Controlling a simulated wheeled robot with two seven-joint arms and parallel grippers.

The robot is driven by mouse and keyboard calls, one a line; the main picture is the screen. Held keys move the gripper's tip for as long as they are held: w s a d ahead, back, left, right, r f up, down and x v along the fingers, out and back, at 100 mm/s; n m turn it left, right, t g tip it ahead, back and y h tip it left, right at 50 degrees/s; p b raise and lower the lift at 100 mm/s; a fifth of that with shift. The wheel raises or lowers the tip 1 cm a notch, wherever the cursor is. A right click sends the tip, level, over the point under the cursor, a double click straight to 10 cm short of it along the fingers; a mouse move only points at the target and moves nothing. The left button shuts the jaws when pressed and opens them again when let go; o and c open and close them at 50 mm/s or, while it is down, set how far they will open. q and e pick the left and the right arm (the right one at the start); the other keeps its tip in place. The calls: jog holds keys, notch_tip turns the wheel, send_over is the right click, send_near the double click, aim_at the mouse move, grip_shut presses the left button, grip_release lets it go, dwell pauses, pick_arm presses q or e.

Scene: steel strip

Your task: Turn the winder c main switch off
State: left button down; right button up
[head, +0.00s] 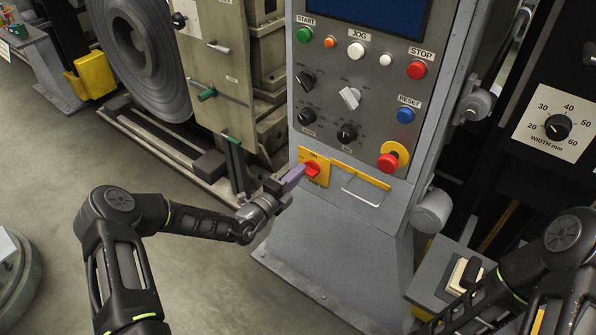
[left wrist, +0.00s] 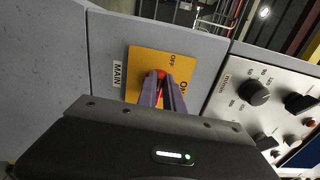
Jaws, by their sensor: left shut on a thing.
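The main switch is a red knob (head: 313,170) on a yellow plate (head: 323,158), low on the left of the grey console's front. In the left wrist view the plate (left wrist: 136,62) carries OFF and ON marks, with a MAIN label (left wrist: 117,75) beside it. My left gripper (head: 296,176) is shut on the red knob. Its purple fingers (left wrist: 165,92) stand on both sides of the knob (left wrist: 160,73) and hide much of it, so I cannot tell which mark it points to. My right arm shows at the lower right; its gripper is not in view.
Above the switch are the START (head: 304,34) and STOP (head: 417,69) buttons, black knobs and a red emergency button (head: 388,162). A wire loop handle (head: 362,189) is right of the switch. Floor (head: 190,262) near my left arm is clear.

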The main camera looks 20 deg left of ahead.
pick_arm(q)
jog(key=shift+f, duration=0.1)
dwell(0.4)
jog(key=c, duration=1.5)
grip_release()
jog(key=shift+s, duration=0.1)
jog(key=v, duration=0.7)
jog(key=shift+s+a, duration=0.1)
jog(key=shift+s, duration=0.15)
